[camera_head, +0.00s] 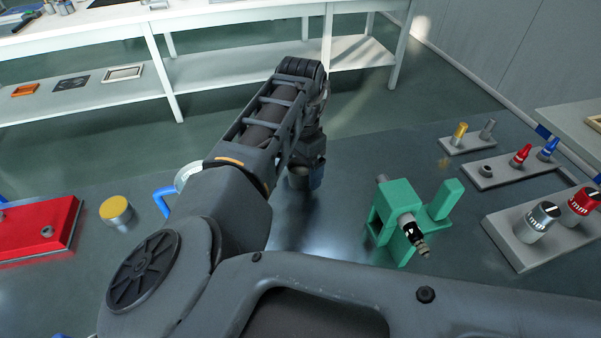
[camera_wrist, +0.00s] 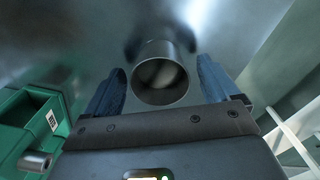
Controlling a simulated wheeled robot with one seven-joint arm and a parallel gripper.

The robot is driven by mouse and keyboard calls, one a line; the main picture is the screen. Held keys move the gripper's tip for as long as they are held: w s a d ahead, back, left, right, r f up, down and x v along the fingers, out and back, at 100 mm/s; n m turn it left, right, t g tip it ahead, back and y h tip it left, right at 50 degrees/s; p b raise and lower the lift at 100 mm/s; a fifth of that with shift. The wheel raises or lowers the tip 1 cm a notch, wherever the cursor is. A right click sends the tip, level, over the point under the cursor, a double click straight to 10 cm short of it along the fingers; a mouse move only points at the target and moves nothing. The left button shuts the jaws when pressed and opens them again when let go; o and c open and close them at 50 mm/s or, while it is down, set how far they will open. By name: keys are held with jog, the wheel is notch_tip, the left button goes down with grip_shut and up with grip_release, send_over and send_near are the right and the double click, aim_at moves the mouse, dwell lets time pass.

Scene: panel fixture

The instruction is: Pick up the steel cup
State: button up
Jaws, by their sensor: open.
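The steel cup (camera_wrist: 160,80) is a plain grey cylinder in the wrist view. I see its round open mouth and part of its inside. My gripper (camera_wrist: 160,68) is open, with one blue finger on the cup's left and one on its right. A gap shows between each finger and the cup wall. In the head view the cup (camera_head: 298,182) is partly hidden beneath my gripper (camera_head: 307,170), on the dark table. Its contact with the table is hard to see.
A green fixture (camera_head: 385,218) with a black-tipped part stands just right of the cup. Grey panels with knobs (camera_head: 540,222) and plugs lie further right. A yellow-topped knob (camera_head: 116,210), a blue handle (camera_head: 162,200) and a red box (camera_head: 40,232) are at left.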

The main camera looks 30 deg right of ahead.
jog(key=shift+f, duration=0.2)
jog(key=c, duration=1)
jog(key=shift+c, duration=0.6)
jog(key=shift+r, duration=0.25)
